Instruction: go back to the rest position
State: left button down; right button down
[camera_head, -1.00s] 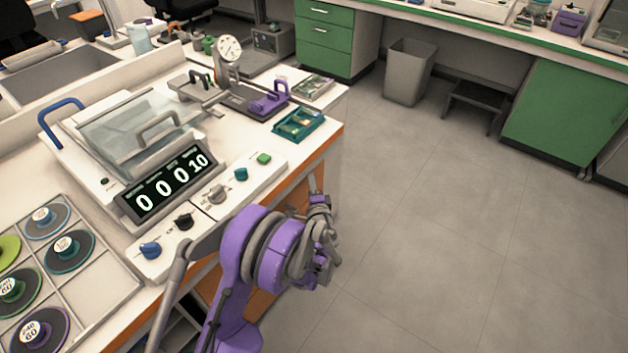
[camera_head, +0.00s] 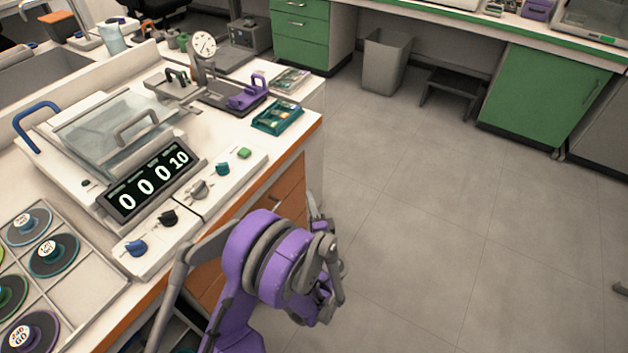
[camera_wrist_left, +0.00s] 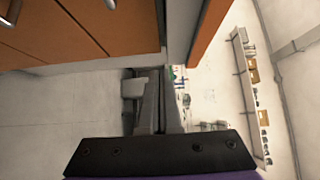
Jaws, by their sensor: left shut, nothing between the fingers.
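My left arm, purple and grey, comes up from the bottom of the head view and is folded beside the front of the workbench. My left gripper (camera_head: 328,302) hangs over the floor at the arm's end, just right of the orange drawers, partly hidden by the wrist. My right gripper does not show.
The white bench (camera_head: 225,200) carries a device with a digital display (camera_head: 150,182), knobs, a purple clamp (camera_head: 247,92) and a teal tray (camera_head: 278,116). Orange drawers (camera_head: 285,200) are close to the arm. Open floor (camera_head: 450,230) lies right; a bin (camera_head: 387,62) and step stool (camera_head: 455,90) stand behind.

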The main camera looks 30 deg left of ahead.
pick_arm(q)
jog(key=shift+s, duration=0.15)
